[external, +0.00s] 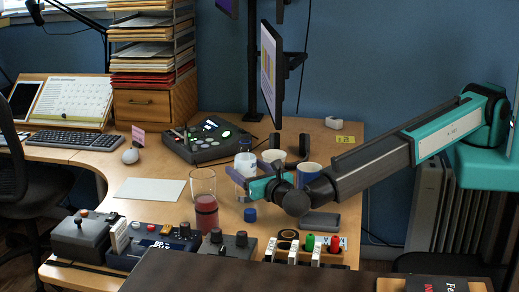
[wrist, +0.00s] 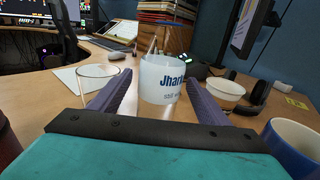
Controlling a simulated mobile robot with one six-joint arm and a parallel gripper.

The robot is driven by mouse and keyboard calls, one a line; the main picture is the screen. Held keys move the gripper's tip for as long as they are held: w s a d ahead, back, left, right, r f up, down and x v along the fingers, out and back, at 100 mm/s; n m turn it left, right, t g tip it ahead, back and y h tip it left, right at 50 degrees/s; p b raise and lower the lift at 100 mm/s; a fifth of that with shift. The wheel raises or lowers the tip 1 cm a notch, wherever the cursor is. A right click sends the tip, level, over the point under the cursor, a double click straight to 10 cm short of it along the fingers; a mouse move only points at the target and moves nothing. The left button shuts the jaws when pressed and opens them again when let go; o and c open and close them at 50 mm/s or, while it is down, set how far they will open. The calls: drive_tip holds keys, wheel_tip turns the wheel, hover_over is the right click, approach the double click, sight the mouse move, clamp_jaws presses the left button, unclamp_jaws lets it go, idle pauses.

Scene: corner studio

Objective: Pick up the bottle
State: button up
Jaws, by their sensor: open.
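The bottle (external: 246,162), clear with a white label, stands upright on the desk in the external view, partly hidden by my gripper.
An empty glass (external: 202,182) and a red jar (external: 206,212) stand left of the bottle. A white cup (external: 271,156) and a blue mug (external: 309,172) stand to its right. A blue cap (external: 250,214) lies in front. A control box (external: 208,141) sits behind.

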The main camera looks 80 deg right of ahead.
sight(239, 163)
drive_tip(key=shift+w+d, duration=0.1)
drive_tip(key=p+x, duration=0.1)
drive_tip(key=x, duration=0.3)
drive_tip(key=shift+w+d, duration=0.25)
drive_tip(key=shift+w, duration=0.05)
idle(0.4)
drive_tip(key=c, duration=1.4)
drive_tip(key=shift+o, duration=0.2)
drive_tip(key=shift+r, duration=0.4)
wheel_tip(239, 163, up, 9)
drive_tip(key=b, duration=0.1)
drive_tip(key=shift+r, duration=0.15)
idle(0.6)
